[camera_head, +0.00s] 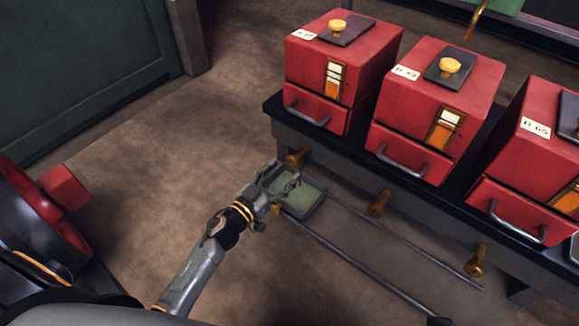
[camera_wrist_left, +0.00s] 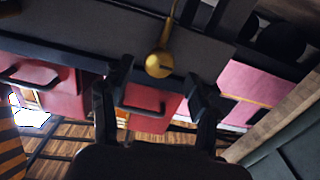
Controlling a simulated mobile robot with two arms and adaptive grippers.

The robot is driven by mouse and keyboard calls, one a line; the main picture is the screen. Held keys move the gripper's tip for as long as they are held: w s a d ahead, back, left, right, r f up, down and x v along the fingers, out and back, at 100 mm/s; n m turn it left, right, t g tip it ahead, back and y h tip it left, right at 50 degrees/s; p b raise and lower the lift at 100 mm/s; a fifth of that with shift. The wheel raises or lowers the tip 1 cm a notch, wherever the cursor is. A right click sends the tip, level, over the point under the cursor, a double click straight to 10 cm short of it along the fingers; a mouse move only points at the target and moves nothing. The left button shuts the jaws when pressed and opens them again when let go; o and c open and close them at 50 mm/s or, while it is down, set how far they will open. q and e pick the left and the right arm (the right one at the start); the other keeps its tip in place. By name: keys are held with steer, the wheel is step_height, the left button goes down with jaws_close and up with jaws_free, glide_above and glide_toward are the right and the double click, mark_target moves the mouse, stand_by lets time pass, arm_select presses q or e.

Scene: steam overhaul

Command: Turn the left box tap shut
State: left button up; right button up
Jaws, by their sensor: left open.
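The left red box (camera_head: 343,68) stands on the dark bench, with its brass tap (camera_head: 297,157) on the bench front below it. My left gripper (camera_head: 284,183) is just below and in front of this tap in the head view. In the left wrist view, a brass tap (camera_wrist_left: 158,65) with a rounded end and a thin stem lies between the two spread fingers (camera_wrist_left: 160,85). The fingers are open, with gaps on both sides of the brass. Whether they touch it further back cannot be told. My right gripper is not in view.
Two more red boxes (camera_head: 436,108) (camera_head: 530,150) stand to the right, with brass taps (camera_head: 378,203) (camera_head: 475,260) below. A shallow green tray (camera_head: 312,210) and long thin rails (camera_head: 350,262) lie under the bench edge. A red and dark wheel-like object (camera_head: 40,215) is at left.

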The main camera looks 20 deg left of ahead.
mark_target(291, 164)
arm_select(q)
steer(key=shift+x, duration=1.8)
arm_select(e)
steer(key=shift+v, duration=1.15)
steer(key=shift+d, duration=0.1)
arm_select(q)
steer(key=c, duration=1.2)
